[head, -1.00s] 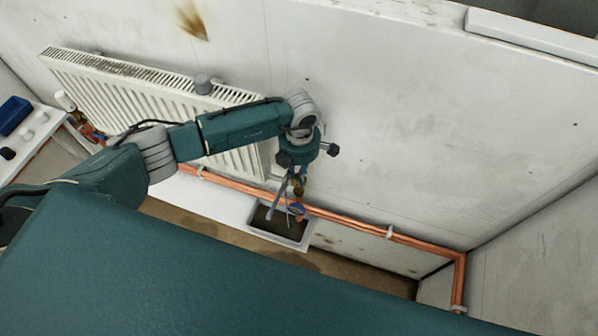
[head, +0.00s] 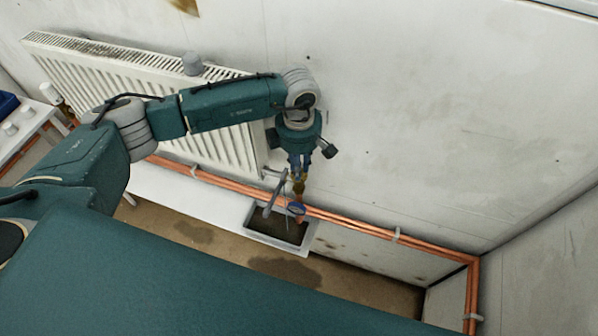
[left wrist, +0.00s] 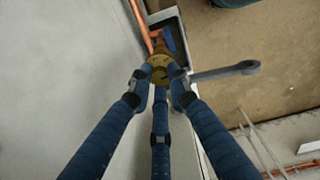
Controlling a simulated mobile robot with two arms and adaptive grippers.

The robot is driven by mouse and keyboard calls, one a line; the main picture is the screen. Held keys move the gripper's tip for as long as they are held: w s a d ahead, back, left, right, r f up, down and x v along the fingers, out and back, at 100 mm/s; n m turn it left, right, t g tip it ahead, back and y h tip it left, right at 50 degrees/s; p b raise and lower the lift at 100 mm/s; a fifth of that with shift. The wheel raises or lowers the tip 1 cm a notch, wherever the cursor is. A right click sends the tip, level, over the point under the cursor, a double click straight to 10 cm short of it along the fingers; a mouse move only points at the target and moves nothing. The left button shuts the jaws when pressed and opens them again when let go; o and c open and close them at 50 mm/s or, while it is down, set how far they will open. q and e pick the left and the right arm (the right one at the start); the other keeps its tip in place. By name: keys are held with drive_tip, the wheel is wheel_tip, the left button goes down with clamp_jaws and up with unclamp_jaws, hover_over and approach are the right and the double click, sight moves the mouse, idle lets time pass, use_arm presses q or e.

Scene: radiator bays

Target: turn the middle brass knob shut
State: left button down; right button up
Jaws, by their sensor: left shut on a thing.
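A round brass knob (left wrist: 160,69) sits on a valve at the copper pipes. In the left wrist view, the blue fingers of my left gripper (left wrist: 158,84) are closed around its near side and touch it. In the head view, my left gripper (head: 299,172) points down at the brass fitting (head: 298,187) just right of the radiator. The fingers partly hide the knob, and its turn position cannot be read. My right gripper is not in view.
A grey spanner (left wrist: 226,72) sticks out beside the knob. A grey tray (head: 277,242) with dark contents stands below. Copper pipes (head: 350,222) run along the wall. The white radiator (head: 150,100) is to the left. The wall at right is clear.

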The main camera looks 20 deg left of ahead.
use_arm(q)
drive_tip(key=shift+m+b, duration=0.35)
drive_tip(key=shift+m, duration=0.05)
drive_tip(key=shift+r, duration=0.1)
drive_tip(key=c, duration=1.6)
unclamp_jaws()
drive_tip(key=shift+c, duration=0.2)
drive_tip(key=shift+r, duration=0.1)
wheel_tip(320, 180, up, 12)
drive_tip(key=shift+s, duration=0.15)
